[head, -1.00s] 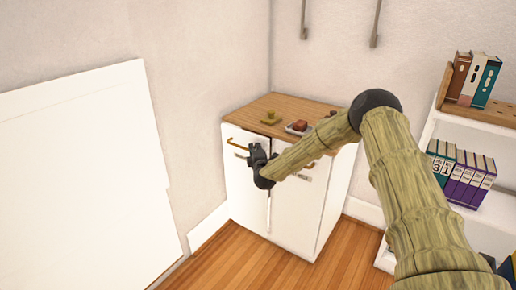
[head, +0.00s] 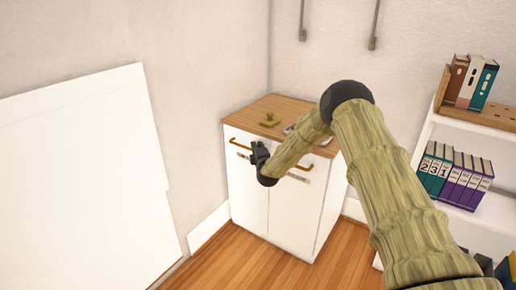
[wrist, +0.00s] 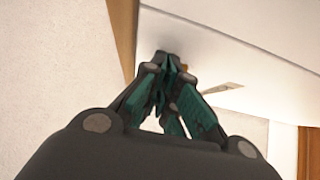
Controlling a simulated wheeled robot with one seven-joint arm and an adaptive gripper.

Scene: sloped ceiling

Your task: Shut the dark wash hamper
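A white cabinet (head: 311,225) with a wooden top has two tall white fronts side by side, each with an orange-brown handle and a small plate. I cannot read the plates, so I cannot tell which front is the dark wash hamper. The left front (head: 246,190) and right front (head: 284,212) look about flush, with a thin seam between them. My gripper (head: 259,153) is at the upper part of the fronts, near the seam. In the wrist view its fingertips (wrist: 165,64) are together and empty, close to a white panel (wrist: 245,55); contact is unclear.
A yellowish object (head: 270,119) stands on the cabinet top; my arm partly hides other items there. A white shelf (head: 470,128) with binders is at right. A large white panel (head: 85,180) is at left. Wooden floor (head: 235,262) lies clear in front.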

